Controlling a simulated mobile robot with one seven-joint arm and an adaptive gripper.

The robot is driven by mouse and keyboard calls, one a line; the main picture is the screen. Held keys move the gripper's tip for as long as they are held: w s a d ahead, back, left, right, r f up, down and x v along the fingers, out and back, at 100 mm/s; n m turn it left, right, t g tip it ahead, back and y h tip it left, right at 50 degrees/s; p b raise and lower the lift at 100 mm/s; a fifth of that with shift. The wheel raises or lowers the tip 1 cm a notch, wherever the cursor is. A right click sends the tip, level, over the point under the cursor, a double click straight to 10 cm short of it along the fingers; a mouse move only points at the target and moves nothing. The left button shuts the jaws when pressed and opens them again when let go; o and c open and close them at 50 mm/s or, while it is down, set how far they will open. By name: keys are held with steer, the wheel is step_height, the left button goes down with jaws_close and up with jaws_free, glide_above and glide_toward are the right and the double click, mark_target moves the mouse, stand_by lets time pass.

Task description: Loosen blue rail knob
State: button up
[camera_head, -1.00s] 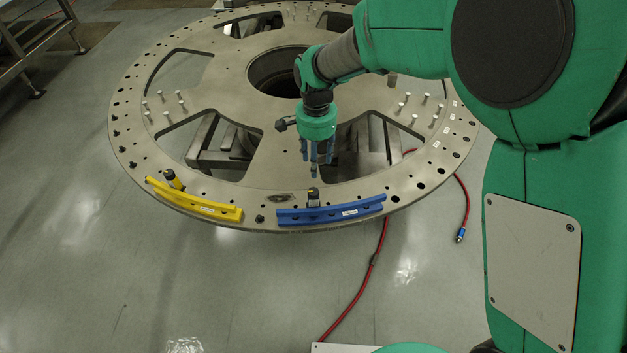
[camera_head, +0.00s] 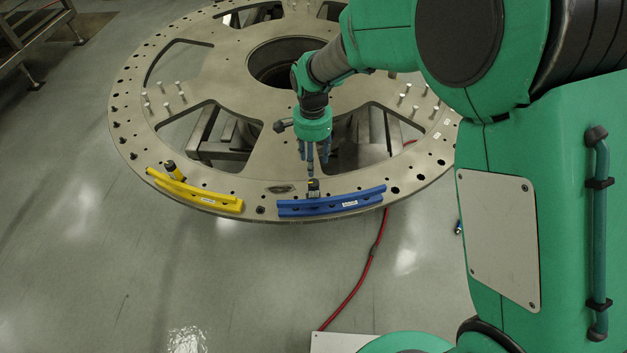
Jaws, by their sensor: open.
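The blue rail (camera_head: 345,203) lies along the front rim of the round turret plate (camera_head: 236,187). Its knob (camera_head: 313,188), dark with a lighter body, stands upright at the rail's inner side, left of the rail's middle. My gripper (camera_head: 312,171) has blue-grey fingers and points down just above and behind this knob. The fingertips look very close to the knob's top; I cannot tell whether they touch it. The gripper is open and holds nothing that I can see.
A yellow rail (camera_head: 195,193) with its own tilted knob (camera_head: 174,170) lies left of the blue rail. Several pale pins (camera_head: 165,102) stand on the plate. A red hose (camera_head: 352,290) hangs to the floor. A metal frame (camera_head: 30,40) stands at the far left.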

mark_target(314, 182)
step_height(314, 182, down, 11)
steer(key=shift+r, duration=0.2)
stand_by(0.3)
steer(key=shift+c, duration=0.2)
steer(key=c, duration=1.1)
